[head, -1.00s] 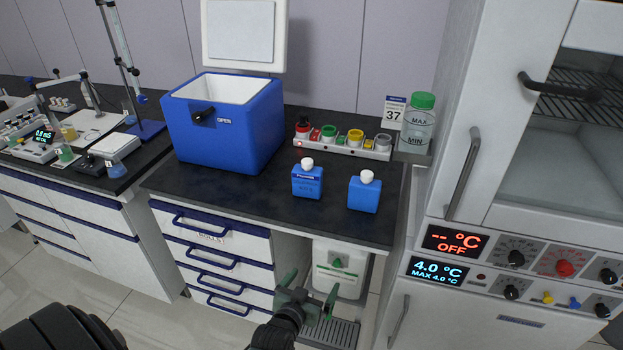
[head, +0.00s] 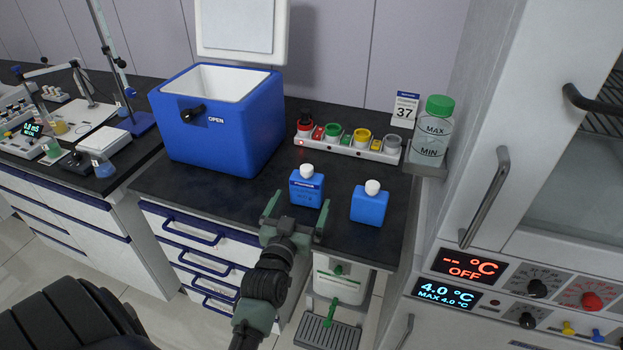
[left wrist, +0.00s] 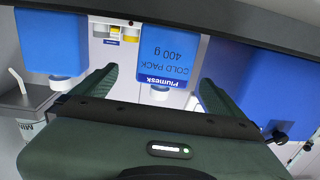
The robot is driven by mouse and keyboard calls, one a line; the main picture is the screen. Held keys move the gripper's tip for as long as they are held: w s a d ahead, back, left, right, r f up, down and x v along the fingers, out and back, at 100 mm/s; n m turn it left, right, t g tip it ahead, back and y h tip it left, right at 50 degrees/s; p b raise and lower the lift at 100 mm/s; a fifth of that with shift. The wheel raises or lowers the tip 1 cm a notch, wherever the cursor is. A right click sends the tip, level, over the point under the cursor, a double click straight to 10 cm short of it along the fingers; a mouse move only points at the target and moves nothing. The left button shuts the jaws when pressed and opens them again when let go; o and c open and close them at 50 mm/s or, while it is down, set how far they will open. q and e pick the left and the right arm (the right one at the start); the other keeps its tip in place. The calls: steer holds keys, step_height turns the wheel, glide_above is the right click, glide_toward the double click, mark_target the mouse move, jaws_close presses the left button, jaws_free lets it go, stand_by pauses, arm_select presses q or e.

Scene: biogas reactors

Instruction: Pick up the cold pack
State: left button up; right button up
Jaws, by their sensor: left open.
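The cold pack (head: 305,190) is a blue flat bottle with a white cap, upright on the dark bench top. In the left wrist view, which is upside down, its label reads "COLD PACK 400 g" (left wrist: 172,55). A second blue bottle (head: 369,207) with a white cap stands to its right; it also shows in the left wrist view (left wrist: 50,42). My left gripper (head: 296,210) is open and empty at the bench's front edge, just in front of the cold pack. In the wrist view the pack appears between its fingers, apart from them. My right gripper is not in view.
A blue cooler box (head: 222,130) with its lid up stands left of the pack. A rack with coloured caps (head: 345,145) is behind it. A green-capped bottle (head: 432,132) stands by the white cabinet (head: 475,190) at right. Bench left of the pack is clear.

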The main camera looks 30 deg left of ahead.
mark_target(305, 187)
arm_select(q)
steer(key=shift+x, duration=1)
steer(key=shift+w+a+r+p, duration=0.3)
steer(key=shift+w+a+p, duration=0.05)
steer(key=shift+w, duration=0.25)
steer(key=shift+w+a+r+p, duration=0.25)
steer(key=shift+w+a+p, duration=0.05)
steer(key=shift+w, duration=0.3)
steer(key=shift+x, duration=1.2)
steer(key=shift+w+a+f, duration=0.15)
steer(key=shift+w+f, duration=0.1)
steer(key=shift+c, duration=0.7)
steer(key=c, duration=1.5)
steer(key=shift+r, duration=0.1)
steer(key=shift+c, duration=1.3)
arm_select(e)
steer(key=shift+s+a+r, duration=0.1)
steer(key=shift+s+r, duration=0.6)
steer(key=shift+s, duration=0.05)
